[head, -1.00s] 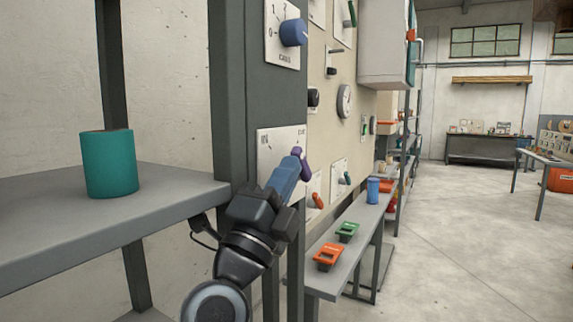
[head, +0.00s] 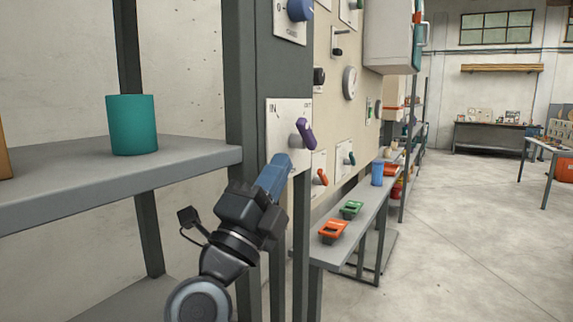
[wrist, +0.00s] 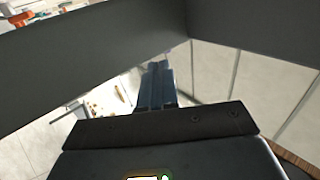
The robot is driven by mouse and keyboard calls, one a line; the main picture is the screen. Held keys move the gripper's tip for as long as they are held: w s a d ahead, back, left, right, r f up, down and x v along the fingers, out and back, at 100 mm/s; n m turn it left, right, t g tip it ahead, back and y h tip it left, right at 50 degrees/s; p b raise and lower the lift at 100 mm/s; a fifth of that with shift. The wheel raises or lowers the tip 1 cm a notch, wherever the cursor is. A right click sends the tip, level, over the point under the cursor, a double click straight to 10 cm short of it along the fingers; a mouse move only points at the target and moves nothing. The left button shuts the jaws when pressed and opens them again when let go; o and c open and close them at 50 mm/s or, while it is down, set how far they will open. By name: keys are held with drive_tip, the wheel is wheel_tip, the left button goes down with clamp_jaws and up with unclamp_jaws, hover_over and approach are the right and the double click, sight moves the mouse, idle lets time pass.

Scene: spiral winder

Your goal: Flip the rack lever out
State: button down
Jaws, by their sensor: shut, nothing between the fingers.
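The purple lever (head: 306,134) sits on a grey hub on a white plate (head: 279,116). "IN" is printed at the plate's upper left, and the label at its upper right is too small to read surely. The lever slants from upper left to lower right; which label it is set to, I cannot tell. My gripper (head: 282,160) is shut and empty, its blue fingers just below and left of the lever in the picture, seemingly apart from it. The wrist view shows the shut fingers (wrist: 155,85) but not the lever.
A grey shelf (head: 75,190) with a teal cup (head: 132,125) stands at left. A dark post (head: 240,110) stands beside the plate. A low bench (head: 330,252) runs right; open floor lies beyond.

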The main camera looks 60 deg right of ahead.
drive_tip(key=b+v, duration=0.2)
drive_tip(key=v, duration=0.5)
drive_tip(key=shift+a+f, duration=0.3)
